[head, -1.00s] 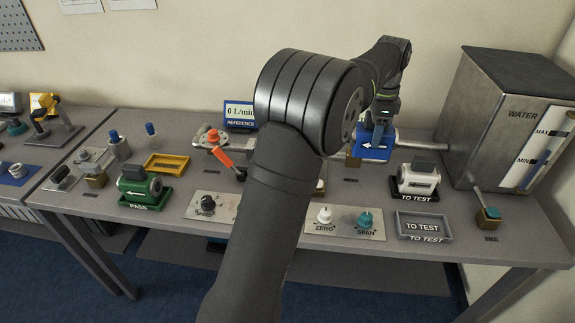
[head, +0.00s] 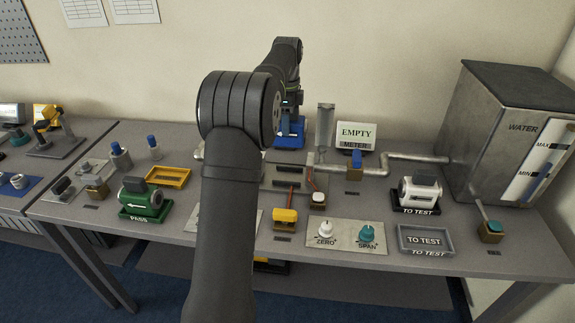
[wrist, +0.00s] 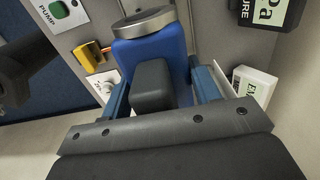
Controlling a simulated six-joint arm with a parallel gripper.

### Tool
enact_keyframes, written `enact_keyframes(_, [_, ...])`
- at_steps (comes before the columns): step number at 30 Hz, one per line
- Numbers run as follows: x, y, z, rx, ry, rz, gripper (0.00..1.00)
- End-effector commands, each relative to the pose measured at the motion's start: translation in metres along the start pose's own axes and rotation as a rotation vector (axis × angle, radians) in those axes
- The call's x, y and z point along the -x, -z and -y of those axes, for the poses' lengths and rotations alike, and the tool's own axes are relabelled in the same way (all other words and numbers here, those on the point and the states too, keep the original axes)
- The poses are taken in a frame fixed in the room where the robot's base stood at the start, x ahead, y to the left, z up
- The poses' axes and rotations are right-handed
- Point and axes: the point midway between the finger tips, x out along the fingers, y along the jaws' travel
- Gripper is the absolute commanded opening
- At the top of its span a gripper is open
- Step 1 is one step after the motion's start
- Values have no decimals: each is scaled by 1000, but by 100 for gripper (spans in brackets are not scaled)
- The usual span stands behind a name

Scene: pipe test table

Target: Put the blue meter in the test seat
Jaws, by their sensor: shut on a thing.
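My gripper (head: 289,118) is shut on the blue meter (head: 290,132) and holds it above the back middle of the table. The meter has a white arrow on its side. In the wrist view the blue meter (wrist: 152,52) has a silver ring end and a black block on top, with a finger of my gripper (wrist: 162,88) on each side. A grey plate with dark bars (head: 288,186), which looks like the test seat, lies nearer the front, apart from the meter. My arm hides its left side. A screen reading EMPTY, METER (head: 356,135) stands behind.
A bent pipe (head: 420,160) runs to the water tank (head: 510,130) at right. A clear tube (head: 325,130) stands right of my gripper. A white meter (head: 420,193), an empty TO TEST tray (head: 424,239), a green meter (head: 143,200) and a yellow tray (head: 167,177) sit around the table.

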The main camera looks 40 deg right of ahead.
Motion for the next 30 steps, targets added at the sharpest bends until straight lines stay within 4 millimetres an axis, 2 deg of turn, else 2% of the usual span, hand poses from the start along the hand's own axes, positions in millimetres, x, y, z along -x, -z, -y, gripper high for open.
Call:
enact_keyframes(6, [-52, 0, 0, 0, 0, 0, 2])
enact_keyframes(10, [-77, 0, 0, 1, 1, 1, 2])
enact_keyframes(15, [-96, 0, 0, 1, 3, 1, 2])
enact_keyframes(22, [-109, 0, 0, 1, 3, 1, 2])
enact_keyframes(30, [-142, 0, 1, 1, 4, 1, 2])
